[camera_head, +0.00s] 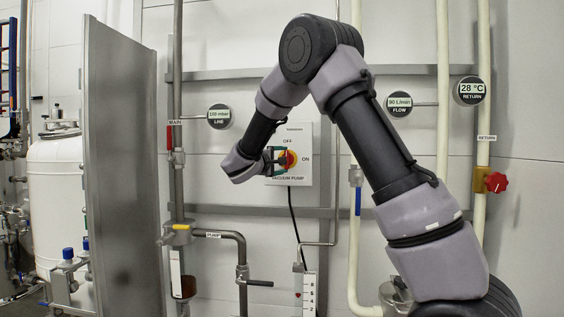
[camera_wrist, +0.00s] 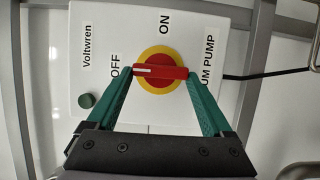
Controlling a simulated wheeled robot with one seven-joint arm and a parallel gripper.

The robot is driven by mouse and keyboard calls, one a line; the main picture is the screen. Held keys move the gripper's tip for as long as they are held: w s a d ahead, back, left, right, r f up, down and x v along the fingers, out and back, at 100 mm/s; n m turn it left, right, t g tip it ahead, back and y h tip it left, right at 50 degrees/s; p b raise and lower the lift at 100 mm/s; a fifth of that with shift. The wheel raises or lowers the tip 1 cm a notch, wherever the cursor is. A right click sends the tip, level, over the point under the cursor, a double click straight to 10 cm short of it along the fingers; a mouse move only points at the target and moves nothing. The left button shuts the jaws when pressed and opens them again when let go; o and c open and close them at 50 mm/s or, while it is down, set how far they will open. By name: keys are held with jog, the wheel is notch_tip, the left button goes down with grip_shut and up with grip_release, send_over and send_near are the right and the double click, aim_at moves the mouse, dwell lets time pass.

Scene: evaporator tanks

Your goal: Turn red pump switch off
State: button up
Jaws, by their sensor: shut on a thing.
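The red pump switch (camera_wrist: 160,72) is a red bar handle on a yellow round plate, on a white box (camera_head: 303,138) labelled VACUUM PUMP. In the wrist view the bar lies level, its white mark at the left end, toward the OFF label (camera_wrist: 115,66). The ON label (camera_wrist: 165,24) is above it. My gripper (camera_wrist: 160,74) is shut on the bar, one green fingertip at each end. In the head view my gripper (camera_head: 279,160) reaches the switch from the left and partly hides it.
A green button (camera_wrist: 87,101) is on the box. A black cable (camera_head: 292,215) hangs below. A tall grey panel (camera_head: 122,170) stands left, and pipes with gauges (camera_head: 399,104) and a red valve knob (camera_head: 496,182) are to the right.

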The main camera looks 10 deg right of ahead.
jog(key=o, duration=1.1)
jog(key=shift+o, duration=0.2)
jog(key=shift+a, duration=0.1)
jog(key=v, duration=1)
jog(key=shift+s+a, duration=0.25)
jog(key=shift+f, duration=0.1)
